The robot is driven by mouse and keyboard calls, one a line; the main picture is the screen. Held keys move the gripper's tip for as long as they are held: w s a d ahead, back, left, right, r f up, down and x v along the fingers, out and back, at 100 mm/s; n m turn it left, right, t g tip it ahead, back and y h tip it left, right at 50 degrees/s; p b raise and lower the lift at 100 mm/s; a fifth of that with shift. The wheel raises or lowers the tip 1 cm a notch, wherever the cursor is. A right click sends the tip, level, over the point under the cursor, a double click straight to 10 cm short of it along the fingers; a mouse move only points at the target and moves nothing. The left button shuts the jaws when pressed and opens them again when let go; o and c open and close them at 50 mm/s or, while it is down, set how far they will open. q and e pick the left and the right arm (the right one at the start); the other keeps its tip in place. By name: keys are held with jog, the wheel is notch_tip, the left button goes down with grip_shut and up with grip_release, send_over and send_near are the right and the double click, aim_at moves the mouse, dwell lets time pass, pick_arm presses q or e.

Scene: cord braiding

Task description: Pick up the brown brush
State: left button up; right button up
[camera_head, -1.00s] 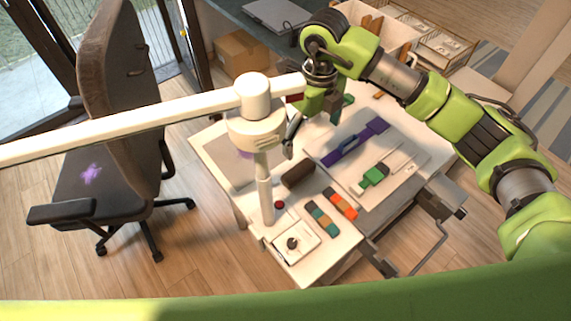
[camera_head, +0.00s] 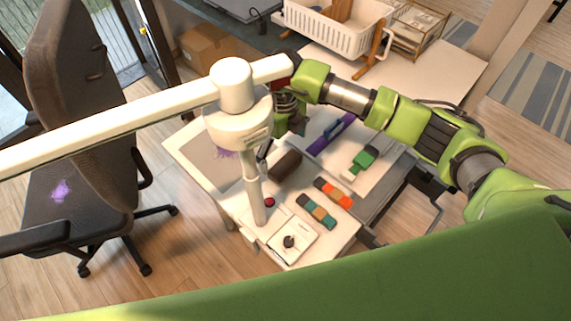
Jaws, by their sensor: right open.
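The brown brush (camera_head: 286,165) looks like a dark brown block lying on the white table, just right of a white post. My right gripper (camera_head: 265,153) is open and close to the brush's far left end. The post's head partly hides the gripper, so I cannot tell whether it touches the brush. My left gripper is not in view.
A white post (camera_head: 254,190) with a long arm (camera_head: 110,117) rises from the table close to the brush. Teal and orange blocks (camera_head: 317,212), a red button (camera_head: 270,202) and a purple strip (camera_head: 333,134) lie nearby. An office chair (camera_head: 80,150) stands left.

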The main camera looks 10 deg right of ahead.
aim_at(284, 162)
jog(key=shift+f, duration=0.35)
notch_tip(284, 162, down, 5)
jog(key=shift+s+d+r+p, duration=0.1)
jog(key=shift+p, duration=1.05)
jog(key=shift+f, duration=0.25)
jog(key=c, duration=1.2)
